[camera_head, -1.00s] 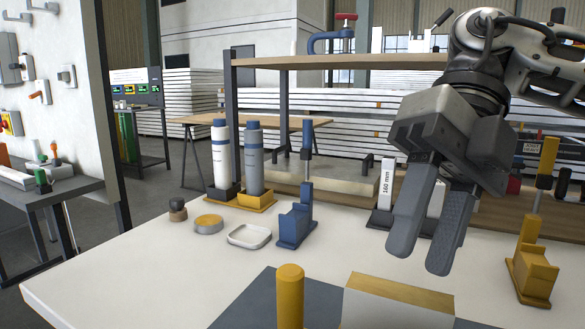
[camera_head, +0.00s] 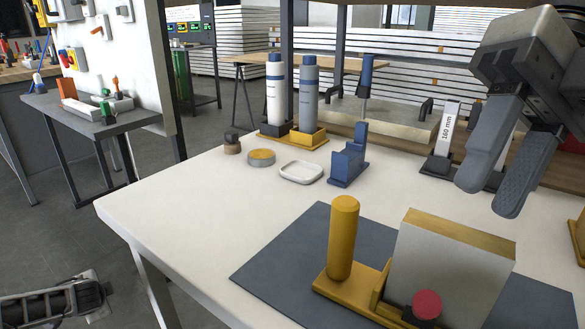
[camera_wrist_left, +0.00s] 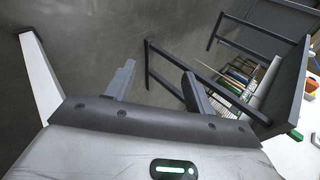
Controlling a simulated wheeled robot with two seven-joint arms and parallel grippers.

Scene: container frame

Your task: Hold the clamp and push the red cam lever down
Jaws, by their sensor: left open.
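A yellow clamp fixture (camera_head: 343,288) with an upright yellow post (camera_head: 342,235) stands on a dark grey mat (camera_head: 290,250). A pale block (camera_head: 455,265) stands upright against the fixture. A round red end (camera_head: 428,304), which looks like the cam lever's, shows low in front of the block; the rest of the lever is hard to make out. My right gripper (camera_head: 489,198) is open and empty, above and behind the block, touching nothing. My left gripper (camera_wrist_left: 158,82) is open and empty in the left wrist view, over the floor beside the table.
The white table (camera_head: 190,225) has free room left of the mat. Two bottles (camera_head: 275,95) in holders, a small dish (camera_head: 300,172), a round tin (camera_head: 261,157) and a blue fixture (camera_head: 348,160) stand behind. A grey side table (camera_head: 95,125) is at left.

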